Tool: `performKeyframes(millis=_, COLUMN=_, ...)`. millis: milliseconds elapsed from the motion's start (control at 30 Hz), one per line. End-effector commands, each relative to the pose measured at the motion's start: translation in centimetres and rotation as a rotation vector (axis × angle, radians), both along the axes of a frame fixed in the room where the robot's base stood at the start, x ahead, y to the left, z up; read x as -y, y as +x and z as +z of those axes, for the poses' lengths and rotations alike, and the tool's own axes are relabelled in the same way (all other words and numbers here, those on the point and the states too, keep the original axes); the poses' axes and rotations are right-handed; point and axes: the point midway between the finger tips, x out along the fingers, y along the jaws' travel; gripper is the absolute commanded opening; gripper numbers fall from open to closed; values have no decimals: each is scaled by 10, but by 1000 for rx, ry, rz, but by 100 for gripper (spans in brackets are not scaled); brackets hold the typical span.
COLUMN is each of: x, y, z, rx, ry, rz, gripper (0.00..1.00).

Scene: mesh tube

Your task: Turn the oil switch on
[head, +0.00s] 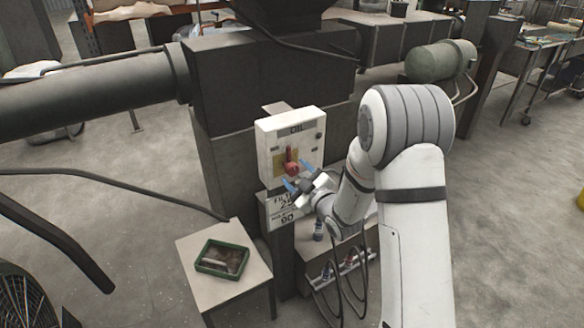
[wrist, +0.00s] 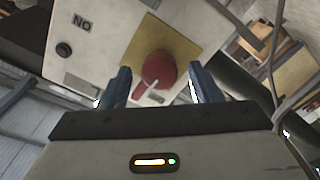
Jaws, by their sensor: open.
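The oil switch box (head: 267,137) is a white panel marked OIL on the front of a dark machine column. Its red rotary handle (head: 291,162) sits on a yellow plate at the middle of the panel. In the wrist view the red handle (wrist: 159,70) shows between and beyond the fingers, with its lever pointing down and left. An ON label (wrist: 81,22) is at the upper left of the panel there. My gripper (head: 299,179) has blue fingers and is open in front of the handle, just below it. The wrist view shows the gripper (wrist: 160,88) empty; contact with the handle cannot be told.
A small side table (head: 251,281) with a green tray (head: 222,259) stands at the lower left. A low shelf with bottles (head: 319,229) and hanging cables is below the switch box. A large grey pipe (head: 90,88) runs at the left. Open floor lies at the right.

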Motion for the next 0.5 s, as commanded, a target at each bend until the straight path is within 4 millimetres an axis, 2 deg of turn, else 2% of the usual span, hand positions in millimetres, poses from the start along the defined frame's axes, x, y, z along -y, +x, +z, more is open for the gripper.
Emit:
performKeyframes(millis=200, x=-13, y=19, z=1, rx=0, ry=0, rz=0, gripper=57)
performKeyframes(millis=500, x=-15, y=21, z=0, rx=-1, ry=0, rz=-1, gripper=57)
